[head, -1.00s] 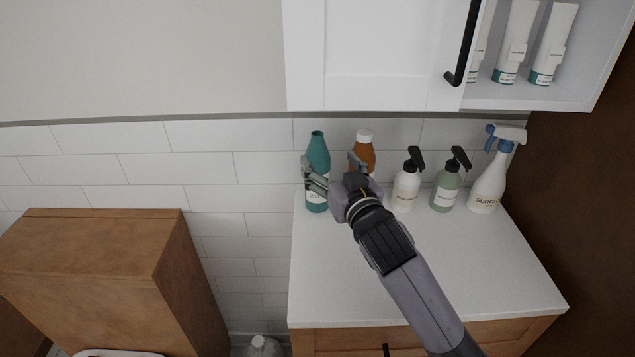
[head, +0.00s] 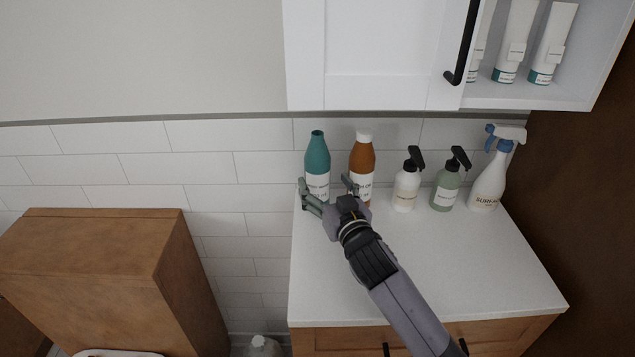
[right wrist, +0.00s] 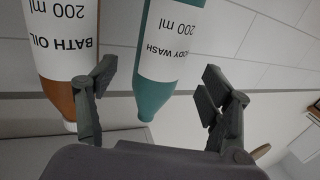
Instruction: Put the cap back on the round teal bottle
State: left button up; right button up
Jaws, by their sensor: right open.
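The round teal bottle (head: 317,155) stands upright at the back left of the white counter, with an open, capless neck. Its "body wash" label shows upside down in the right wrist view (right wrist: 172,45). No loose cap shows in either view. My right gripper (head: 326,187) is open and empty in front of the teal bottle, its fingers spread to either side of it in the picture. In the right wrist view the bottle appears between the open fingers (right wrist: 160,78), apart from both. My left gripper is not in view.
A brown bath oil bottle (head: 362,155) with a white cap stands close right of the teal one. Farther right are two pump bottles (head: 405,190) (head: 445,192) and a spray bottle (head: 488,185). A white wall cabinet (head: 380,50) hangs above. The counter's front (head: 470,270) is clear.

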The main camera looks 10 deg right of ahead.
aim_at(322, 179)
jog(key=w, duration=0.5)
jog(key=shift+w+a, duration=0.1)
jog(key=shift+a, duration=0.25)
jog(key=shift+c, duration=0.5)
jog(key=c, duration=1.6)
jog(key=shift+r, duration=0.1)
jog(key=shift+c, duration=0.2)
